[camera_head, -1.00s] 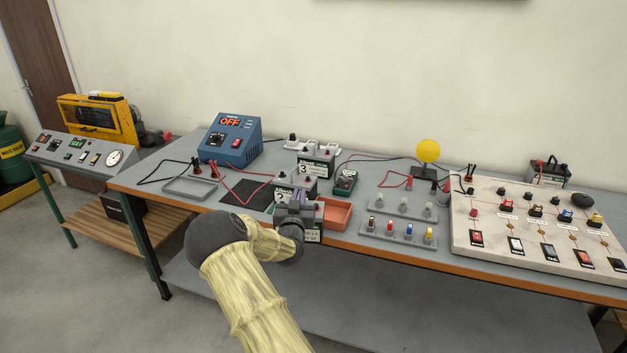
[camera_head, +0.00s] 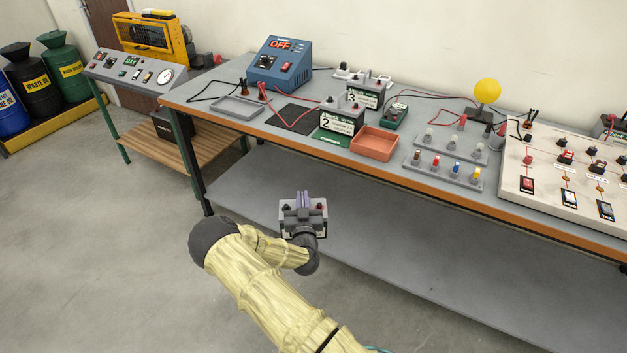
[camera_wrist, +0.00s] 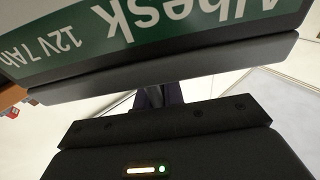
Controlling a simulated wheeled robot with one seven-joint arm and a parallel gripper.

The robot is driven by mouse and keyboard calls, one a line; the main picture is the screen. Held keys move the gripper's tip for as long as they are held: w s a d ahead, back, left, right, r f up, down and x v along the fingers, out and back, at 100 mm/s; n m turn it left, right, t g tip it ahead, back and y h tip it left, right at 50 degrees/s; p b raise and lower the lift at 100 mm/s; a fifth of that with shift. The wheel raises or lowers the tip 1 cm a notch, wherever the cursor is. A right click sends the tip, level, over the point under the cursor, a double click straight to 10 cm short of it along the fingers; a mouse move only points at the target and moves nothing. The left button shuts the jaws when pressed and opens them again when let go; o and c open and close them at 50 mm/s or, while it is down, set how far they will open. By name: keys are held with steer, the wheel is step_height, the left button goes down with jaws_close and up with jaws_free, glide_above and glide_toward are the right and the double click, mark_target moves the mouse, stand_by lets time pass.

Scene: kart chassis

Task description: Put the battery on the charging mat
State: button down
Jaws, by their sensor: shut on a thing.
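My gripper (camera_head: 302,199) is shut on a battery (camera_head: 318,216), a grey-topped block held in front of the bench, clear of its edge. In the wrist view this battery (camera_wrist: 140,35) fills the top, with a green-and-white label reading "Albesk 12V 7Ah", upside down. Its number is not readable. A flat black mat (camera_head: 287,114) lies on the bench below the blue charger (camera_head: 281,65), whose display reads OFF. A red lead crosses the mat. No battery stands on the black part that shows.
Battery 2 (camera_head: 340,118) stands right of the black mat, by a green patch (camera_head: 330,138). Battery 3 (camera_head: 366,95) stands behind. An orange tray (camera_head: 374,146), a grey tray (camera_head: 236,110) and a fuse rack (camera_head: 443,175) are near the front edge. The lower shelf (camera_head: 400,230) is bare.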

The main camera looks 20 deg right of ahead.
mark_target(282, 232)
steer(key=s+a+f+n+y+b, duration=0.1)
steer(key=s+a+f+y, duration=0.1)
steer(key=f, duration=0.1)
steer(key=s+a+f+n+y+b, duration=0.1)
steer(key=s+a+f+y, duration=0.1)
steer(key=s+a+f, duration=0.1)
steer(key=s+a+f+n+y, duration=0.1)
steer(key=s+a+f, duration=0.2)
steer(key=f, duration=0.2)
steer(key=shift+t+y+b, duration=0.4)
